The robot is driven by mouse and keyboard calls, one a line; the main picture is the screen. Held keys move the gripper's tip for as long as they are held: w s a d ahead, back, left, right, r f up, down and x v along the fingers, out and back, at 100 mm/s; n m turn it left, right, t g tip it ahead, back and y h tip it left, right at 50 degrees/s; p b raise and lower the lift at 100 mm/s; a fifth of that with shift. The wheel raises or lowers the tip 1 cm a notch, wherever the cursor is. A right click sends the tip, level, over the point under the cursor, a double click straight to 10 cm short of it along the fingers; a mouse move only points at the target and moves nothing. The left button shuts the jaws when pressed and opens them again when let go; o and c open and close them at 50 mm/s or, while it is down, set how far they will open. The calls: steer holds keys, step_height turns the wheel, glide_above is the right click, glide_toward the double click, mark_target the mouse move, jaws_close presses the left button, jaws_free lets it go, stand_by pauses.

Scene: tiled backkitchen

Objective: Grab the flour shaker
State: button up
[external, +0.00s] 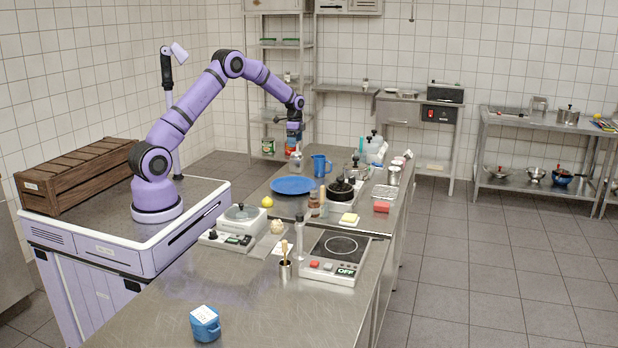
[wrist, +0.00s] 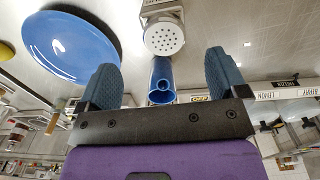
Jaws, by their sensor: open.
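A shaker (wrist: 164,38) with a round, pale, perforated lid shows at the top centre of the wrist view, beyond my fingertips. I take it to be the flour shaker. In the external view a pale upright container (external: 296,161) below my gripper looks like the same thing. My gripper (external: 294,135) is above the far left part of the counter. In the wrist view its two blue-grey fingers (wrist: 160,75) are spread wide, with nothing held. A blue tubular thing (wrist: 161,82) shows between the fingers; I cannot tell its distance from them.
A blue plate (external: 293,185) lies near the pale container and shows in the wrist view (wrist: 68,50). A blue jug (external: 321,165) stands just right of the container. Jars, a pot and a scale (external: 240,217) crowd the counter. The near counter is mostly clear around a blue box (external: 205,324).

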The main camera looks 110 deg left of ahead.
mark_target(297, 153)
step_height(297, 153, down, 4)
steer(key=shift+r, duration=0.1)
steer(key=shift+w+a+f, duration=0.1)
steer(key=shift+a+f, duration=0.05)
steer(key=shift+f, duration=1.25)
steer(key=shift+w+a+f, duration=0.1)
steer(key=shift+f, duration=1.25)
steer(key=c, duration=1.1)
steer(key=shift+r, duration=0.1)
